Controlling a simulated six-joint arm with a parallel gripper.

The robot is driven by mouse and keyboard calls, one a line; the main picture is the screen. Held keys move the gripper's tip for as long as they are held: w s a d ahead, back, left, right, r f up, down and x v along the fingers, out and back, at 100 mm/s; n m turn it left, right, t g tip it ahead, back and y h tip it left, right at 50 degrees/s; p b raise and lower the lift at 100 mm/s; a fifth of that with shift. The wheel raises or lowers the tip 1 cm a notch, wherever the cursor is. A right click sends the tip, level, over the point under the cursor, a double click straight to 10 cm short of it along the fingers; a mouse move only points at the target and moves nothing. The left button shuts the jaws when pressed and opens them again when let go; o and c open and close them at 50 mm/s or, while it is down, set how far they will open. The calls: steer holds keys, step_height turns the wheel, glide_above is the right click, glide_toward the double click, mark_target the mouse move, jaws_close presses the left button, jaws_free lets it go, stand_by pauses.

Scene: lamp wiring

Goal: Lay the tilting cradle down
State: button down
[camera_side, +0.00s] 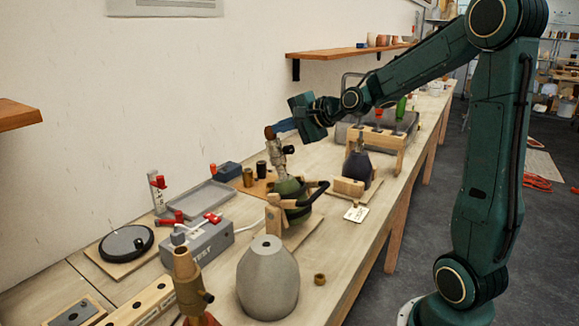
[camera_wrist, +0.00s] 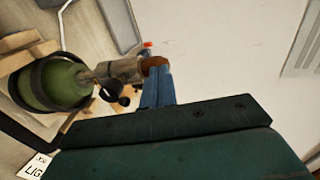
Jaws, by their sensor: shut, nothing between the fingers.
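The tilting cradle stands on the bench in the side view, with a wooden post (camera_side: 274,214) and a black ring and lever (camera_side: 318,190). It holds a green lamp body (camera_side: 289,187) roughly upright, with a metal socket (camera_side: 279,160) on top. In the wrist view the green body (camera_wrist: 55,87) and socket (camera_wrist: 122,69) lie across the picture. My gripper (camera_side: 285,127) is above the socket, its blue fingers shut. In the wrist view the fingertips (camera_wrist: 157,85) are beside a brown piece (camera_wrist: 155,63) at the socket's end; I cannot tell whether they touch.
A grey faceted lamp body (camera_side: 267,280) stands in front of the cradle. A grey test box (camera_side: 197,243) and a tray (camera_side: 195,197) are to its left. A dark lamp body (camera_side: 357,167) on a wooden stand is behind right. A label card (camera_side: 356,213) lies near the bench edge.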

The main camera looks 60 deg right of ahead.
steer(key=shift+w, duration=0.15)
steer(key=shift+w+f+g, duration=0.15)
steer(key=shift+w+g, duration=0.3)
steer(key=shift+w, duration=0.3)
steer(key=shift+w+f+g, duration=0.15)
steer(key=shift+w+g, duration=0.3)
steer(key=shift+w, duration=0.3)
steer(key=w+f+g, duration=0.8)
steer(key=w+f, duration=0.6)
steer(key=f, duration=0.2)
steer(key=shift+w, duration=0.15)
steer(key=shift+f, duration=0.15)
stand_by(0.4)
